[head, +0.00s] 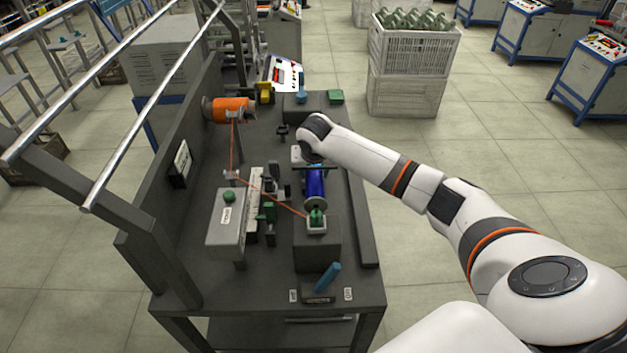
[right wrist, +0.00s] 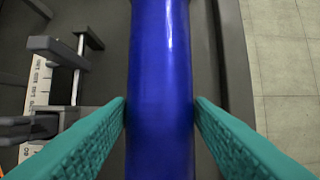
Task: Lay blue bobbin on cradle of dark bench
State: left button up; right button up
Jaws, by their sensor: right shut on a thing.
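The blue bobbin (head: 316,184) is over the dark bench (head: 190,240), with its axis running away from me along the bench. It also fills the middle of the right wrist view (right wrist: 161,80). My right gripper (right wrist: 160,108) has its teal fingers on both sides of the bobbin and is shut on it. In the head view my right wrist hides most of that gripper. I cannot tell which bench part is the cradle, or whether the bobbin touches the bench. My left gripper is not in view.
An orange spool (head: 232,109) sends thread through a guide to a green piece on a dark block (head: 317,245) near the bobbin's near end. A grey box (head: 228,218) and black brackets stand left of the bobbin. A blue lever (head: 328,277) is at the front.

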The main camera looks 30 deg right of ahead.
notch_tip(320, 180, down, 4)
jog(key=shift+w+r, duration=0.1)
jog(key=shift+w, duration=0.05)
jog(key=o, duration=0.9)
jog(key=shift+o, duration=1)
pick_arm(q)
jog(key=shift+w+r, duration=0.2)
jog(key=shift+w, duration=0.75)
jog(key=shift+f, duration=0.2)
pick_arm(e)
jog(key=v, duration=1.2)
jog(key=shift+r, duration=0.1)
jog(key=shift+w, duration=0.1)
